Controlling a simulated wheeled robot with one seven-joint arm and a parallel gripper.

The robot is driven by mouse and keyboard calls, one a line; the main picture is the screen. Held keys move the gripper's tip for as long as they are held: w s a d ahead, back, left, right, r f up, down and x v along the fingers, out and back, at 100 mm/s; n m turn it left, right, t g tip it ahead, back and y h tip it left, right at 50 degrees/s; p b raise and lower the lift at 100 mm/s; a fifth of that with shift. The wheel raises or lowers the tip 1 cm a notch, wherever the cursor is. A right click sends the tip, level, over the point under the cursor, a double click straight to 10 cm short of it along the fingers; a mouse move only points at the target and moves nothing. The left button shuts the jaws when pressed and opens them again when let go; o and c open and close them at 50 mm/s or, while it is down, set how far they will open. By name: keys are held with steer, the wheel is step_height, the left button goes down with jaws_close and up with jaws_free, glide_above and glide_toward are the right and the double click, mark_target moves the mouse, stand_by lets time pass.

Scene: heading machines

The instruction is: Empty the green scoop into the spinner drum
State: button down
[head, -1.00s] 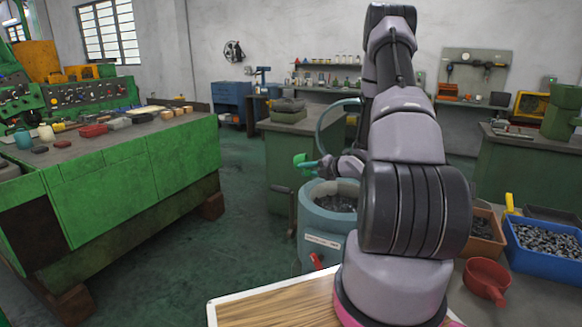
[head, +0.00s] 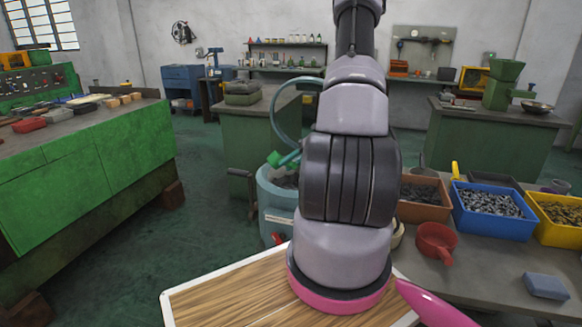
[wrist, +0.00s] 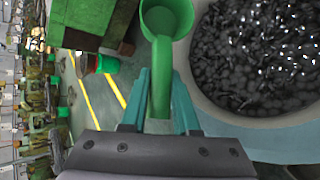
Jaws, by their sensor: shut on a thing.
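The green scoop (wrist: 165,18) has a round cup and a straight handle. My gripper (wrist: 160,88) is shut on its handle, with one teal finger on each side. The cup's inside shows plain green, with no pieces visible in it. The spinner drum (wrist: 222,118) is right of the scoop in the wrist view and holds many dark, shiny pieces (wrist: 260,50). In the head view the scoop (head: 275,159) shows at the back of the drum (head: 275,206), near its rim. My arm hides the drum's right part and most of my gripper.
A red scoop (head: 436,241) lies on the right bench beside an orange bin (head: 421,212), a blue bin (head: 490,228) and a yellow bin (head: 560,232). A green machine bench (head: 90,165) stands left. Open floor (head: 200,220) lies between it and the drum.

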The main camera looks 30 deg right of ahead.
steer(key=shift+w+a+r+n+g+h, duration=0.1)
steer(key=shift+a+r+n+g+h, duration=0.4)
steer(key=shift+h, duration=0.95)
steer(key=shift+w+a+r+n+g+h, duration=0.15)
steer(key=shift+a+r+n+g+h, duration=0.3)
steer(key=shift+h, duration=1.05)
steer(key=shift+w+a+r+n+g+h, duration=0.2)
steer(key=shift+r+g+h, duration=0.45)
steer(key=shift+h, duration=0.8)
